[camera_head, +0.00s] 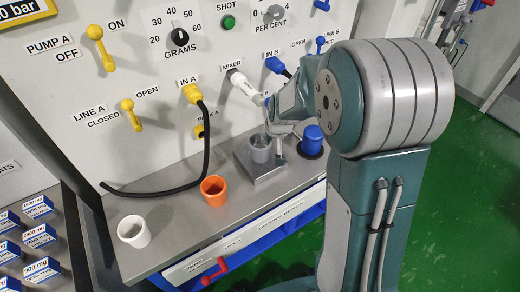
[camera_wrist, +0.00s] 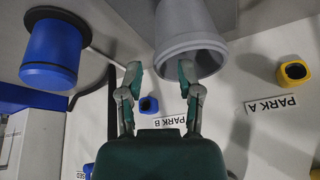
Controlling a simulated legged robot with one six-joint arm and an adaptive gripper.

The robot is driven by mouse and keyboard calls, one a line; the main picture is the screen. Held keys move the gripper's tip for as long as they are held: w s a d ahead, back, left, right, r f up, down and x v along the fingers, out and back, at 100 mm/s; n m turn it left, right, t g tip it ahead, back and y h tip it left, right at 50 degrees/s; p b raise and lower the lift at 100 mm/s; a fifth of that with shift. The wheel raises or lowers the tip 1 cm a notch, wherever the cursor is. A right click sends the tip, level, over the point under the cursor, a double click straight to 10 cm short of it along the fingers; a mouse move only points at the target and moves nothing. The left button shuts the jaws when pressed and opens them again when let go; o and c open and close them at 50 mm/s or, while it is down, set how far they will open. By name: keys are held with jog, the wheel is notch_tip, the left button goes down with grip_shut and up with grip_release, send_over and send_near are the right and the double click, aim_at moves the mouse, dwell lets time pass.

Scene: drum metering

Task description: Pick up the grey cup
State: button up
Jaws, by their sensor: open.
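The grey cup (camera_head: 260,150) stands upright on a square metal plate (camera_head: 270,172) on the bench, below the mixer nozzle. In the wrist view the cup (camera_wrist: 188,28) appears upside down, with its wide rim just beyond my fingertips. My gripper (camera_wrist: 160,72) is open with nothing between its fingers. The cup lies off toward the right finger, and whether that finger touches it I cannot tell. In the head view my gripper (camera_head: 286,132) is beside the cup on its right, partly hidden by my arm.
A blue cylinder (camera_head: 311,142) stands close right of the cup; it also shows in the wrist view (camera_wrist: 52,52). An orange cup (camera_head: 214,192) and a white cup (camera_head: 133,232) stand left on the bench. A black hose (camera_head: 150,191) hangs from the panel. The mixer nozzle (camera_head: 246,86) overhangs the plate.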

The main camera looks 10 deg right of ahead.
aim_at(270, 141)
jog(key=x, duration=0.3)
jog(key=shift+w+f, duration=0.2)
grip_shut()
jog(key=shift+r, duration=0.1)
